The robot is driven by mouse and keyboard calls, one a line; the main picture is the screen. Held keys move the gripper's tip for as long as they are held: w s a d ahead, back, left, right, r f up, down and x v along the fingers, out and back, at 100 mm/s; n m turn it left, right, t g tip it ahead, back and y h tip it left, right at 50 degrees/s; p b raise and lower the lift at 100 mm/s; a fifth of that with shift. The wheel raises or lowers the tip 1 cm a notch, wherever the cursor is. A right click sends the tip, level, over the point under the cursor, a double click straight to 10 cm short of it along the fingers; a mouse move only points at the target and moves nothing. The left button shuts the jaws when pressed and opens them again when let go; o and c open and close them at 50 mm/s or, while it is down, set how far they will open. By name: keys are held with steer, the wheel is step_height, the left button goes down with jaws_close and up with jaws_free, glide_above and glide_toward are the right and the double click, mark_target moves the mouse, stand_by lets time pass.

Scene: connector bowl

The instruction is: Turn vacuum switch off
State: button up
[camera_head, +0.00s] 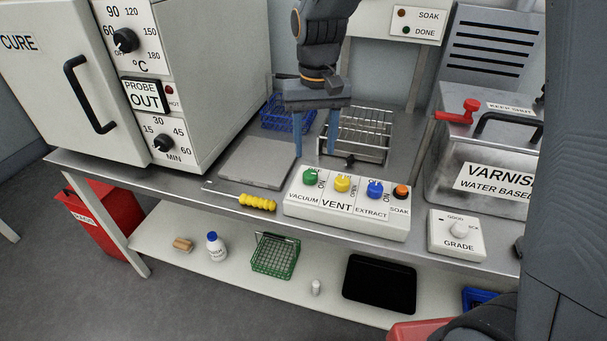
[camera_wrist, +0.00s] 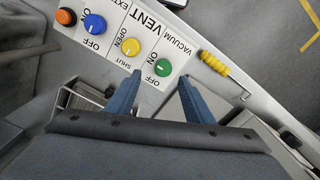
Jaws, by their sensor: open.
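The vacuum switch is a round green knob (camera_head: 310,176) above the VACUUM label, at the left end of a white control panel (camera_head: 344,229). In the wrist view the green knob (camera_wrist: 163,68) has ON and OFF labels beside it; I cannot tell for sure which its mark points at. My gripper (camera_head: 314,153) is open and empty, its blue fingers pointing down just behind and above the knob. In the wrist view the knob appears between the fingertips (camera_wrist: 160,77). I see no clear contact.
A yellow vent knob (camera_head: 342,183), a blue extract knob (camera_head: 375,188) and an orange soak button (camera_head: 401,192) share the panel. A wire rack (camera_head: 364,130) stands behind it. A yellow-handled tool (camera_head: 257,202) lies to its left, and a grade box (camera_head: 457,237) stands to its right.

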mark_target(310, 173)
steer(key=shift+w+a+f, duration=0.2)
steer(key=shift+a, duration=0.25)
step_height(310, 173, down, 7)
steer(key=shift+f+p, duration=0.2)
steer(key=shift+p, duration=0.5)
steer(key=c, duration=1)
